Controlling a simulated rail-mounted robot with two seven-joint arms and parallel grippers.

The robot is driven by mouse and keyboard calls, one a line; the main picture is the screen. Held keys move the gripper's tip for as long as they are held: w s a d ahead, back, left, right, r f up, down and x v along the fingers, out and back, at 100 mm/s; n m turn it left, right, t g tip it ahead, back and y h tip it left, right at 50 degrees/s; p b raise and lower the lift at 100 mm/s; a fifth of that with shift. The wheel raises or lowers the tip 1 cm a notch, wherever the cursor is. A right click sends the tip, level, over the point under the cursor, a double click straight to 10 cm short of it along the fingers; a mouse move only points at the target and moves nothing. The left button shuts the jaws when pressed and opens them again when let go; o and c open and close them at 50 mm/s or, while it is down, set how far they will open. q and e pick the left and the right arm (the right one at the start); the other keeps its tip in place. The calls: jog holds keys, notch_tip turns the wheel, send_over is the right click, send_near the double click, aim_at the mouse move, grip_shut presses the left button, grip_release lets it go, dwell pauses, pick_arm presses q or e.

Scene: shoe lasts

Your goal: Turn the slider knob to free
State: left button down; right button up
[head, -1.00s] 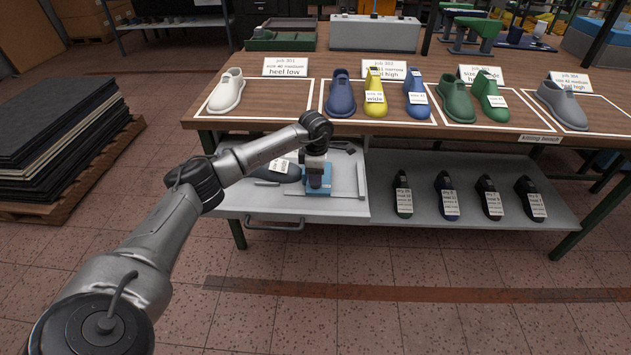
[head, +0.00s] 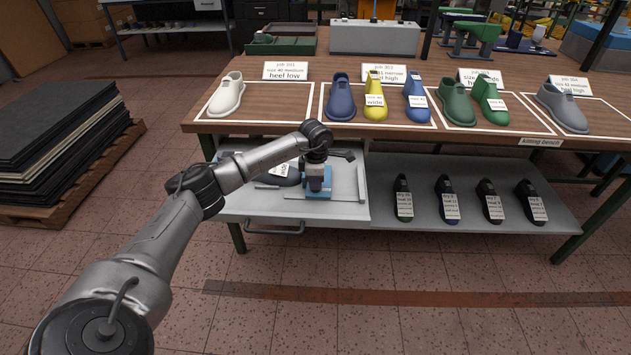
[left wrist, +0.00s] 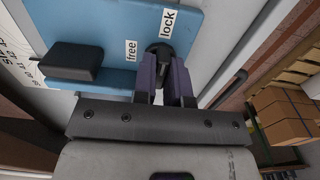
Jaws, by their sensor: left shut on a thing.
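The slider knob (left wrist: 160,53) is a small round black knob on a light blue plate (left wrist: 110,20) in the left wrist view. A white "free" label (left wrist: 131,50) is left of it and a white "lock" label (left wrist: 167,22) is above it. The knob's pointing direction is hidden by the fingers. My left gripper (left wrist: 165,68) is shut on the knob, one dark purple finger on each side. In the head view my left gripper (head: 315,182) points down at the blue fixture (head: 326,188) in the pulled-out drawer, covering the knob. My right gripper is not in view.
A black block (left wrist: 74,62) stands on the blue plate beside the gripper. A dark last (head: 278,174) lies left of the fixture in the drawer (head: 348,208). The bench top (head: 280,118) overhangs behind, with several coloured lasts. More dark lasts stand on the lower shelf (head: 375,195).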

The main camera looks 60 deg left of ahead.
pick_arm(q)
jog(key=shift+r+n+p, duration=0.2)
jog(key=shift+n+p, duration=0.2)
jog(key=shift+p, duration=0.3)
jog(key=n+p, duration=0.8)
jog(key=p, duration=0.1)
jog(key=shift+n, duration=0.4)
jog(key=n+p, duration=0.4)
jog(key=n, duration=0.1)
jog(key=shift+p, duration=0.4)
jog(key=n+p, duration=0.1)
jog(key=n, duration=0.1)
jog(key=shift+f+n+p, duration=0.1)
jog(key=shift+n+p, duration=0.2)
jog(key=shift+p, duration=0.05)
jog(key=shift+n, duration=0.3)
jog(key=shift+f+n+p, duration=0.1)
jog(key=shift+n+p, duration=0.2)
jog(key=c, duration=1.2)
grip_release()
